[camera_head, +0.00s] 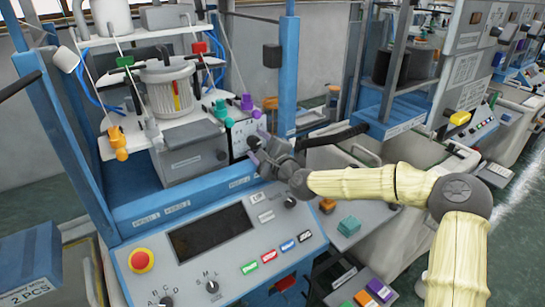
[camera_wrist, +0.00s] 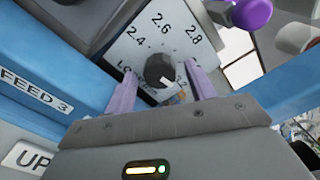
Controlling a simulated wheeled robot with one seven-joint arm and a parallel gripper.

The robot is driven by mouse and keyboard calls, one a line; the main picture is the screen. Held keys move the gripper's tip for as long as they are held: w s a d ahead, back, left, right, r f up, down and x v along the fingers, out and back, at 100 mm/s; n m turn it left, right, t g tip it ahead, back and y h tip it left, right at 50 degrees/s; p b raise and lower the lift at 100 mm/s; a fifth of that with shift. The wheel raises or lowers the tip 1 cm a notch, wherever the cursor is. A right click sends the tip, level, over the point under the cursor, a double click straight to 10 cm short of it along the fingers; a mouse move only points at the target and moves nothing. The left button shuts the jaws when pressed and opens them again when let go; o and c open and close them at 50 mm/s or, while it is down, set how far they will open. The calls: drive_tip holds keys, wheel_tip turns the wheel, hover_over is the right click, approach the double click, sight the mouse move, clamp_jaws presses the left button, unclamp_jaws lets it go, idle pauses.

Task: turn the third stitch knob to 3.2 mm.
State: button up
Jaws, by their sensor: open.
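The stitch knob (camera_wrist: 160,70) is a dark round knob on a white dial plate (camera_wrist: 180,38) in the wrist view. The plate shows 2.4, 2.6 and 2.8; other figures are hidden or cut off. A small pale mark shows on the knob's lower right, but I cannot read its setting. A blue rail beside it carries the label FEED 3 (camera_wrist: 38,92). My gripper (camera_wrist: 161,67) is open, with one purple finger on each side of the knob; I cannot tell whether they touch it. In the head view my gripper (camera_head: 257,150) is at the machine's front plate (camera_head: 241,132).
A purple yarn guide (camera_wrist: 250,14) is close above the dial. A control panel (camera_head: 215,255) with a red stop button (camera_head: 141,260) lies below my gripper. Blue posts (camera_head: 287,75) flank the station.

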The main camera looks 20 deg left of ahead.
drive_tip(key=b+v, duration=0.3)
drive_tip(key=v, duration=1.4)
drive_tip(key=shift+d, duration=0.1)
drive_tip(key=s+d+f+n+g+h+p, duration=0.1)
drive_tip(key=s+d+f+n+g+h, duration=0.15)
drive_tip(key=f, duration=0.25)
drive_tip(key=s+d+f+n+g+h+p, duration=0.1)
drive_tip(key=s+f+n+h, duration=0.15)
drive_tip(key=f, duration=0.25)
drive_tip(key=s+d+f+n+g+h+p, duration=0.1)
drive_tip(key=d+f+n+g+h, duration=0.1)
drive_tip(key=f+n, duration=0.3)
drive_tip(key=s+d+r+n+g+h+p, duration=0.1)
drive_tip(key=s+d+r+n+g+h, duration=0.1)
drive_tip(key=s+d, duration=0.4)
drive_tip(key=s+d+r+n+g+h+p, duration=0.1)
drive_tip(key=s+d+h, duration=0.3)
drive_tip(key=d, duration=1)
drive_tip(key=shift+s+r+n+g+h+p, duration=0.35)
drive_tip(key=shift+s+r, duration=0.5)
drive_tip(key=shift+s, duration=0.3)
